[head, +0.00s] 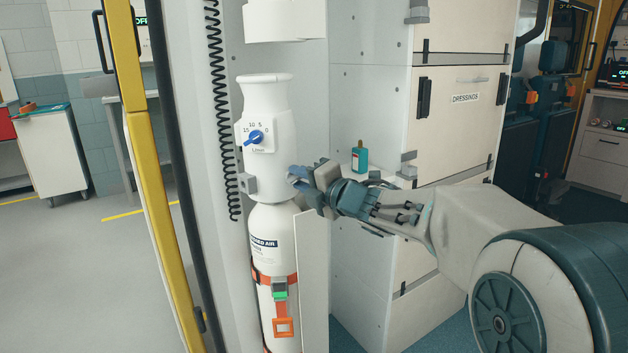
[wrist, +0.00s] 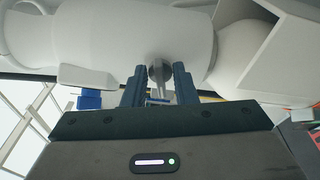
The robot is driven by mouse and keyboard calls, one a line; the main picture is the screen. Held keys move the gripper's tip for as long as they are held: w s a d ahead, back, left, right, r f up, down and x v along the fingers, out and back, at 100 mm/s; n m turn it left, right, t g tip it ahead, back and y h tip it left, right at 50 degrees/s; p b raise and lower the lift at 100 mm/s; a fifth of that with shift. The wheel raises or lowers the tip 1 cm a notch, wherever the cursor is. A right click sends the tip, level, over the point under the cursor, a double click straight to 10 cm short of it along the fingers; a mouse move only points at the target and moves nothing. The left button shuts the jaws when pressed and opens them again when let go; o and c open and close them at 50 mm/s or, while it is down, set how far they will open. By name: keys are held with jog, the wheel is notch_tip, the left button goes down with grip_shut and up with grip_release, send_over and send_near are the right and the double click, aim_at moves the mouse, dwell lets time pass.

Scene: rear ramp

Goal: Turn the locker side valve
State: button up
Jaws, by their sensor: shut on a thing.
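A white compressed-air cylinder (head: 272,235) stands upright in the locker, with a white valve head (head: 268,110) on top. A blue dial knob (head: 256,137) is on its front, with numbers around it. My gripper (head: 293,178) reaches in from the right to the lower right side of the valve head. In the wrist view, my gripper (wrist: 160,80) has a finger on each side of a small grey metal side valve (wrist: 160,73), which sticks out of the white body. The fingers are closed on it. In the head view the fingers hide this valve.
An orange strap (head: 272,277) holds the cylinder. A white panel (head: 314,275) stands close on its right, below my gripper. A teal bottle (head: 359,158) stands on a ledge behind my gripper. A yellow post (head: 155,190) is at the left; open floor (head: 90,270) lies beyond.

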jog(key=shift+w+d+r, duration=0.1)
jog(key=shift+d+r, duration=0.1)
jog(key=shift+r, duration=0.1)
jog(key=o, duration=0.6)
jog(key=p+v, duration=0.3)
jog(key=v, duration=1.1)
jog(key=shift+d, duration=0.25)
jog(key=shift+w+f, duration=0.15)
